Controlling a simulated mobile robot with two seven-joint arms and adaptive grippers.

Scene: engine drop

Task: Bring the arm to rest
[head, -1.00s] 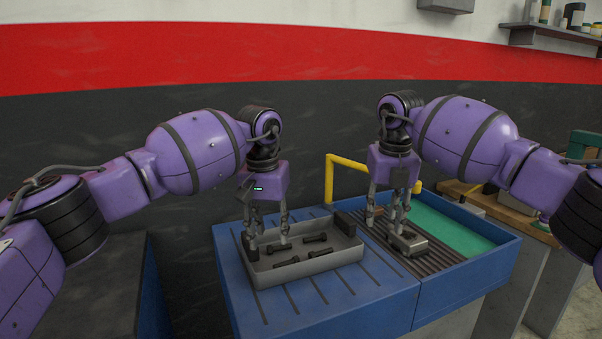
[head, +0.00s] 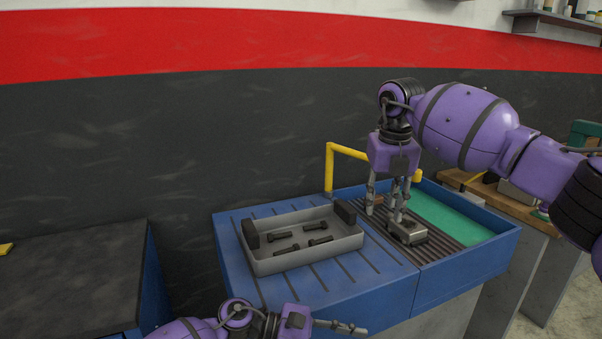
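My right gripper (head: 386,213) points down over the ribbed right part of the blue bench. Its fingers are spread apart. A small grey metal part (head: 408,233) lies on the ribs at its right-hand fingertip; I cannot tell if they touch. My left gripper (head: 350,328) is low at the bottom edge, in front of the bench, pointing right. One finger shows clearly, the rest is cut off or hidden, and I see nothing held. A grey tray (head: 305,258) with black end grips sits on the bench with several dark bolts (head: 318,241) inside.
The blue bench (head: 365,295) has a yellow rail (head: 329,170) at the back and a green surface (head: 450,222) at right. A dark-topped cabinet (head: 70,265) stands at left. A wooden bench (head: 515,212) is at far right. The space above the tray is clear.

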